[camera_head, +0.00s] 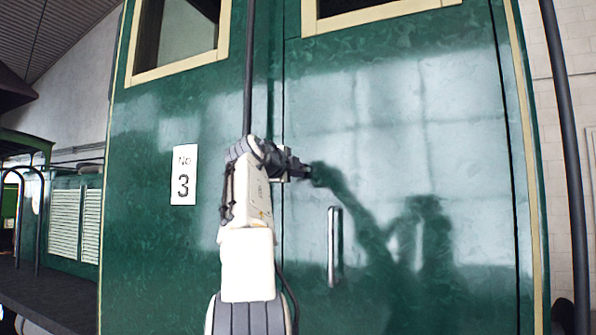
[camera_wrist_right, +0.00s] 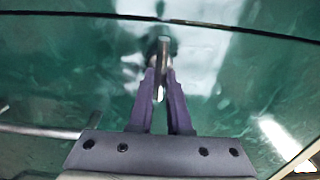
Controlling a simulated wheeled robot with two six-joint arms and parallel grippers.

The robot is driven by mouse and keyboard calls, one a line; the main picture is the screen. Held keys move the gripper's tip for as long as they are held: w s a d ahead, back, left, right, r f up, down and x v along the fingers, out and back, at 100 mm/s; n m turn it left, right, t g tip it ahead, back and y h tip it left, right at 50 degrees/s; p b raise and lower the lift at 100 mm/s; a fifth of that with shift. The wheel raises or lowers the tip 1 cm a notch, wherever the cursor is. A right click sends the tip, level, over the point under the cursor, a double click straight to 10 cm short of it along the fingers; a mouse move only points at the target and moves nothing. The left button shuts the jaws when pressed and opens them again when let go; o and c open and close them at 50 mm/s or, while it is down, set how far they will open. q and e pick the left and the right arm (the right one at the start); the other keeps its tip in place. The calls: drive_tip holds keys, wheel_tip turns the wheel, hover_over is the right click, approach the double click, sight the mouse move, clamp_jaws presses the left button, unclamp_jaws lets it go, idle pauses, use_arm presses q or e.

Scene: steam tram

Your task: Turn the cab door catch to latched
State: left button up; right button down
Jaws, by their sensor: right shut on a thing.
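The cab door catch (camera_wrist_right: 163,50) is a small metal bar on the green door, seen in the right wrist view. In that view it runs upright, roughly at right angles to the dark door seam above it, and stops short of that seam. My right gripper (camera_wrist_right: 160,82) is shut on the catch, its two purple fingers on either side of the bar's near end. In the head view my right gripper (camera_head: 303,172) is against the door, right of the seam, and the catch is mostly hidden there. My left gripper is out of view.
A vertical metal door handle (camera_head: 334,245) is below and right of my right gripper. A white "No 3" plate (camera_head: 184,175) is on the panel to the left. A dark vertical pole (camera_head: 249,70) rises behind my arm, and another (camera_head: 567,150) stands at the right.

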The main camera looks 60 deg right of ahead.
drive_tip(key=shift+w, duration=0.1)
idle(0.3)
drive_tip(key=c, duration=0.9)
unclamp_jaws()
drive_tip(key=shift+o, duration=0.2)
drive_tip(key=a+b, duration=0.5)
drive_tip(key=a, duration=0.5)
drive_tip(key=shift+s+a, duration=0.25)
drive_tip(key=shift+s, duration=0.2)
